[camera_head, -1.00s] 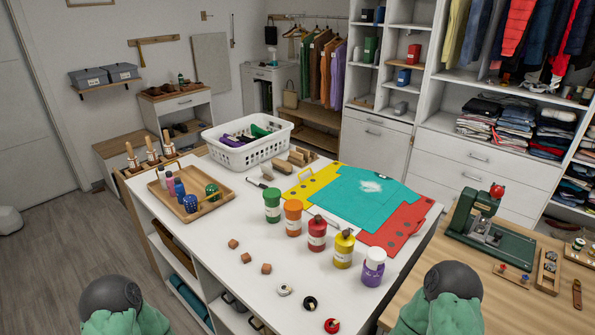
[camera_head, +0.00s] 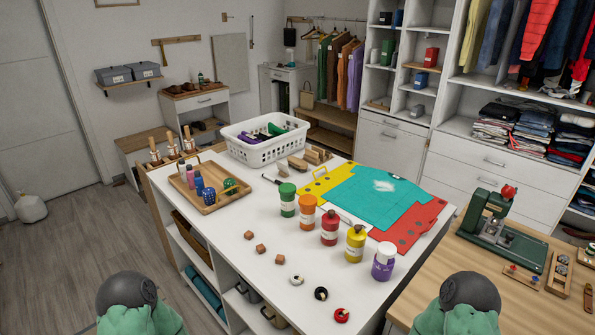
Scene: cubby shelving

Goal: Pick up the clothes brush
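A small wooden brush (camera_head: 297,163), which looks like the clothes brush, lies on the white table (camera_head: 225,262). It is behind the green-lidded jar and in front of the white basket. More wooden pieces (camera_head: 315,155) sit close on its right, and at this size I cannot tell them clearly from brushes. Only the upper parts of my two arms show at the bottom edge. Neither gripper is in view, and nothing is seen touching the brush.
A white laundry basket (camera_head: 263,150), a wooden tray of bottles (camera_head: 210,203) and a folding board with teal cloth (camera_head: 375,198) surround the brush. Several colored jars (camera_head: 330,230) stand in front. Floor at left is mostly clear.

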